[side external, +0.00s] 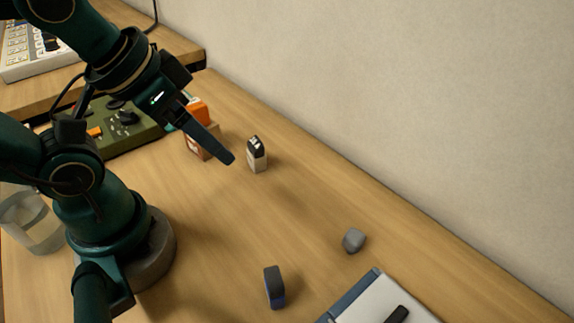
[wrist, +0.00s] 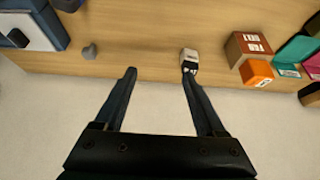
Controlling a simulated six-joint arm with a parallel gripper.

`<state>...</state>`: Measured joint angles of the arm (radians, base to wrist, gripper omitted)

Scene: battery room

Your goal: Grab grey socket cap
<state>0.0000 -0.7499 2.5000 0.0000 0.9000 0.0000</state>
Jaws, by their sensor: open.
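The grey socket cap, a small faceted grey lump (side external: 353,240), lies on the wooden table toward the right. It also shows in the wrist view (wrist: 89,51), left of my gripper's left finger and apart from it. My gripper (wrist: 159,73) is open, with nothing between its fingers. In the side view my gripper (side external: 232,160) is above the table, up and left of the cap. One finger hides the other there.
A black-and-white block (side external: 257,154) stands by my fingertips; the right finger overlaps it in the wrist view. A dark blue block (side external: 274,287) and a blue-edged white tray (side external: 348,297) are near the front. The wall (side external: 420,110) borders the table. Boxes crowd the left.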

